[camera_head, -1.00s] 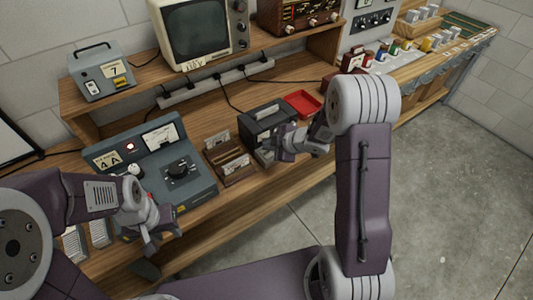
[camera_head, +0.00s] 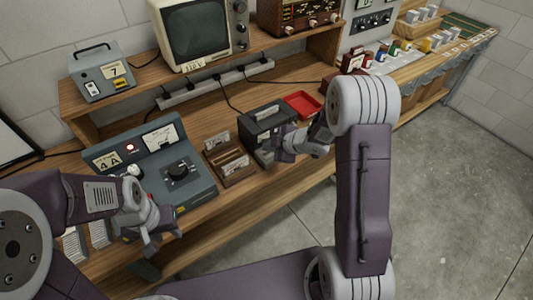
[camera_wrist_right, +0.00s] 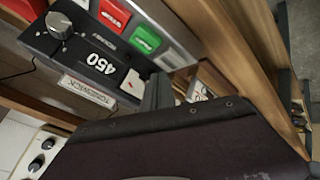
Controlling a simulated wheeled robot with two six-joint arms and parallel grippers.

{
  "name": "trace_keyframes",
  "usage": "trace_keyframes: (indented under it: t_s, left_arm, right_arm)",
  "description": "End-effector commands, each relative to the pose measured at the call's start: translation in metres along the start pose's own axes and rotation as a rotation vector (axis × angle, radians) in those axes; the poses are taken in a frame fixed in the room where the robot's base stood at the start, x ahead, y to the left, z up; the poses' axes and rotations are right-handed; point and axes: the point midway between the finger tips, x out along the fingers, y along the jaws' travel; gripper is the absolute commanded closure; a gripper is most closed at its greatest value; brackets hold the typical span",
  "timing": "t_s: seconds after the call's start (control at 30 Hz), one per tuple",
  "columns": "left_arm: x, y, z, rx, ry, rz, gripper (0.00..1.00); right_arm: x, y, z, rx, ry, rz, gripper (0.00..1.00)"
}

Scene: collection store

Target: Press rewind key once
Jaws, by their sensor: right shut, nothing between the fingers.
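A dark box-shaped recorder (camera_head: 265,128) stands on the bench beside the red tray. In the right wrist view its panel (camera_wrist_right: 85,50) shows a knob, the number 450, a red key (camera_wrist_right: 115,13), a green key (camera_wrist_right: 145,39) and a pale key (camera_wrist_right: 170,60). A small white piece with a red mark (camera_wrist_right: 131,84) lies nearer the gripper. I cannot read which key is rewind. My right gripper (camera_head: 280,156) is at the recorder's front side, shut and empty; its finger (camera_wrist_right: 157,92) shows close to the white piece, contact unclear. My left gripper (camera_head: 160,238) is before the grey console, its jaws unclear.
The grey console (camera_head: 190,185) with a dial and red lamp stands left of a wooden card holder (camera_head: 230,165). A power strip (camera_head: 215,84) and cables run along the back. Open floor lies to the right.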

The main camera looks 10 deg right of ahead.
Motion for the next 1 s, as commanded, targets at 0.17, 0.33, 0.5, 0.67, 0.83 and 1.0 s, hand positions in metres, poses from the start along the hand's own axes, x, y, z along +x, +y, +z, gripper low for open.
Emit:
trace_keyframes:
  t_s: [0.17,0.33,0.5,0.67,0.83,1.0]
  left_arm:
    - [0.0000,0.0000,0.0000,0.000,0.000,0.000,0.64]
    - [0.0000,0.0000,0.0000,0.000,0.000,0.000,0.64]
    - [0.0000,0.0000,0.0000,0.000,0.000,0.000,0.64]
    - [0.0025,0.0000,0.0003,0.000,0.000,0.000,0.64]
    - [0.0063,-0.0001,0.0007,0.000,0.000,0.000,0.64]
    - [0.0055,-0.0001,0.0006,0.000,0.000,0.000,0.64]
  right_arm:
    - [0.0000,0.0000,0.0000,0.000,0.000,0.000,1.00]
    - [0.0000,0.0000,0.0000,0.000,0.000,0.000,1.00]
    - [0.0000,0.0000,0.0000,0.000,0.000,0.000,1.00]
    - [0.0023,-0.0018,0.0017,0.000,0.000,0.000,1.00]
    - [0.0063,-0.0047,0.0045,-0.001,0.000,0.000,1.00]
    - [0.0057,-0.0042,0.0042,-0.001,0.000,0.000,1.00]
